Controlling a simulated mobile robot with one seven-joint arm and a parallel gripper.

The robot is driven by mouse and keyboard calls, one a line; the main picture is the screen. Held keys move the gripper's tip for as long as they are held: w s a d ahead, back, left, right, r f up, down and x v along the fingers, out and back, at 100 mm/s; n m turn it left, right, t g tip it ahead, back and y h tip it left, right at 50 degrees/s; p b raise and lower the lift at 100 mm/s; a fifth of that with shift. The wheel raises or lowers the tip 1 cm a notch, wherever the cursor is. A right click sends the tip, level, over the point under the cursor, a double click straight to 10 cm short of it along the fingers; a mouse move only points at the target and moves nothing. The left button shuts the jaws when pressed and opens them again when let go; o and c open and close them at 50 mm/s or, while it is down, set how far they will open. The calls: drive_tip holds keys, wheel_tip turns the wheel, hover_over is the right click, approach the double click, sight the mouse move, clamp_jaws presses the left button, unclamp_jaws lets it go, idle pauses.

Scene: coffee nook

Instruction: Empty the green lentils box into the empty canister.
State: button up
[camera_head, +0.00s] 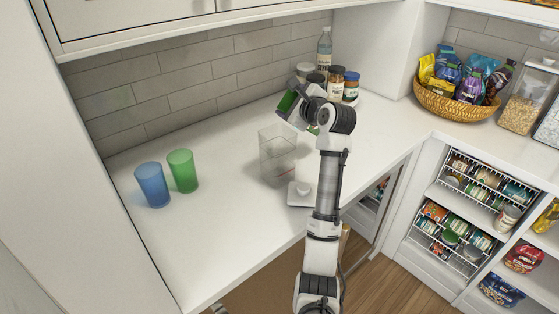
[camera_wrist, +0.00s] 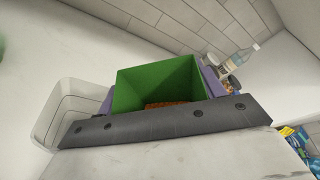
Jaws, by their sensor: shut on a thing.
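The green lentils box (camera_head: 287,101) is held tilted in my gripper (camera_head: 297,106), above and a little to the right of the clear canister. In the wrist view my gripper (camera_wrist: 158,92) is shut on the box (camera_wrist: 150,78), with a finger on each side. The box top is open, and reddish-brown contents (camera_wrist: 166,105) show low inside. The clear canister (camera_head: 276,158) stands open on the counter and looks mostly empty, with a small reddish mark low on it. It also shows at the left in the wrist view (camera_wrist: 60,115). A white lid (camera_head: 301,194) lies beside it.
A blue cup (camera_head: 152,186) and a green cup (camera_head: 183,171) stand at the left. Jars (camera_head: 335,80) and a bottle (camera_head: 324,48) stand behind my gripper. A snack basket (camera_head: 455,105) is at the right. The counter between cups and canister is clear.

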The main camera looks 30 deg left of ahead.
drive_tip(key=shift+a+r, duration=0.1)
drive_tip(key=shift+a, duration=0.15)
drive_tip(key=shift+w+a, duration=0.25)
drive_tip(key=shift+a, duration=0.25)
